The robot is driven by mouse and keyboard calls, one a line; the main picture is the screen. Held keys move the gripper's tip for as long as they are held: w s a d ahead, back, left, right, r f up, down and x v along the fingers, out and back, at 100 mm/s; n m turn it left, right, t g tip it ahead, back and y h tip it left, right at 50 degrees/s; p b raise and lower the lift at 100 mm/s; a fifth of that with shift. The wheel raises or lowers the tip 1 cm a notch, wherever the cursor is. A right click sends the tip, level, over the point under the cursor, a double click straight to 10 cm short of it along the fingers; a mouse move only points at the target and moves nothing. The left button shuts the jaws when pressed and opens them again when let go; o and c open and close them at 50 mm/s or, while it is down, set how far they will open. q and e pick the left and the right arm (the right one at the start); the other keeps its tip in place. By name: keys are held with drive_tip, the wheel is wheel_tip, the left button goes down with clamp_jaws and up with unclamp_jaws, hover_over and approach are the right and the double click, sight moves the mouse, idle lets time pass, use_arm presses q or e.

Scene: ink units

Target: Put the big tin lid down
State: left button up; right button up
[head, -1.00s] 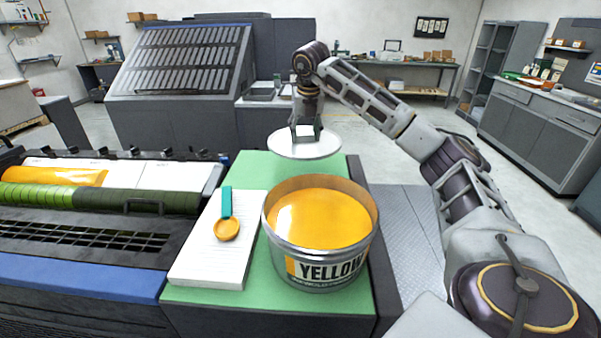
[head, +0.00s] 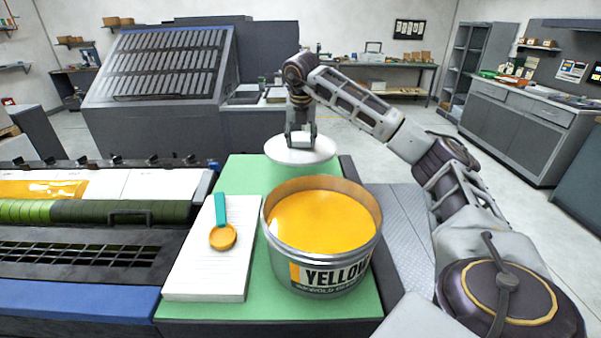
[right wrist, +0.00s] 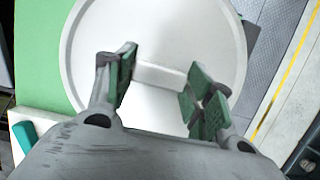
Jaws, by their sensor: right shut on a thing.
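The big tin lid (head: 280,154) is a round, pale disc at the far end of the green mat (head: 240,174). My right gripper (head: 301,140) is above it, shut on the lid's raised white grip. In the right wrist view the lid (right wrist: 185,28) fills the middle, and the gripper's green-padded fingers (right wrist: 160,88) are at both ends of the grip. The lid looks level. I cannot tell whether its underside touches the mat. The open tin of yellow ink (head: 325,277) stands nearer, apart from the lid. My left gripper is not in view.
A white paper pad (head: 205,275) with a teal-handled scoop (head: 222,212) holding yellow ink lies left of the tin. The press with its rollers (head: 90,212) borders the left side. A grey treaded plate (head: 398,225) is on the right.

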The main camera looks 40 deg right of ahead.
sight(301, 145)
drive_tip(key=shift+f, duration=2.4)
drive_tip(key=shift+f, duration=2.5)
drive_tip(key=shift+f, duration=0.1)
drive_tip(key=o, duration=1.1)
drive_tip(key=shift+c, duration=0.2)
drive_tip(key=v, duration=1.2)
